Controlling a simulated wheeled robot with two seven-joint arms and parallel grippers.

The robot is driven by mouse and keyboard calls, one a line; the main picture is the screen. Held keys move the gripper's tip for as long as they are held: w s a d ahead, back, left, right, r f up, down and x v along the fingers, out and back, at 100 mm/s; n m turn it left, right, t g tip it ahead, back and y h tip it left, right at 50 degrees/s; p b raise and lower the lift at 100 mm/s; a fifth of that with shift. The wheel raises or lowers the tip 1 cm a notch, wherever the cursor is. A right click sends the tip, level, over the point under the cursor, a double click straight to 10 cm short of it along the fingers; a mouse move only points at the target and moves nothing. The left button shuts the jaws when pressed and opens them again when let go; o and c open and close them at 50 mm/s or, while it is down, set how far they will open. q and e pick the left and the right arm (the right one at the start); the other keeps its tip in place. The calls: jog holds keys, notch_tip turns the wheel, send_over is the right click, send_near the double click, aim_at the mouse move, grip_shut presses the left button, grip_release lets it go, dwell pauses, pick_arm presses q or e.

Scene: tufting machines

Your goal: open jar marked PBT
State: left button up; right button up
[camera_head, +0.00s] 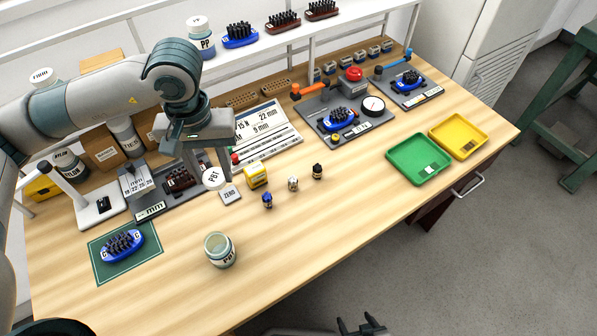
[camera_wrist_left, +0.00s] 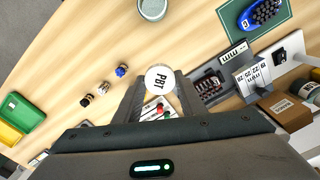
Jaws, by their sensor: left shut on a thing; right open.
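The jar (camera_head: 220,250) stands upright on the table, its mouth uncovered, with a partly readable label on its front. Its top also shows at the upper edge of the left wrist view (camera_wrist_left: 152,8). The round white lid marked PBT (camera_head: 213,179) is apart from the jar, held between the fingers of my left gripper (camera_head: 207,168), behind and above the jar. In the left wrist view the lid (camera_wrist_left: 160,79) sits between the two fingertips. My right gripper (camera_head: 362,327) is open and empty at the bottom edge of the head view.
A blue brush (camera_head: 122,245) lies on a green mat at left. Green (camera_head: 420,160) and yellow (camera_head: 459,136) trays lie at right. The table right of the jar is clear.

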pick_arm(q)
jog(key=shift+w+d+f+n, duration=0.1)
jog(key=shift+d+f+n, duration=0.1)
jog(key=shift+d+n, duration=0.65)
jog(key=s+d+n+p, duration=0.1)
jog(key=s+d+n, duration=0.1)
jog(key=d+n, duration=0.5)
jog(key=s+d+f+n, duration=0.1)
jog(key=d+n, duration=0.7)
jog(key=n, duration=1.1)
jog(key=shift+s+p, duration=0.35)
pick_arm(e)
jog(key=shift+s+d+f, duration=0.1)
jog(key=shift+s+f, duration=0.1)
jog(key=shift+s, duration=0.7)
pick_arm(q)
jog(key=shift+f+n, duration=0.15)
jog(key=shift+n, duration=0.1)
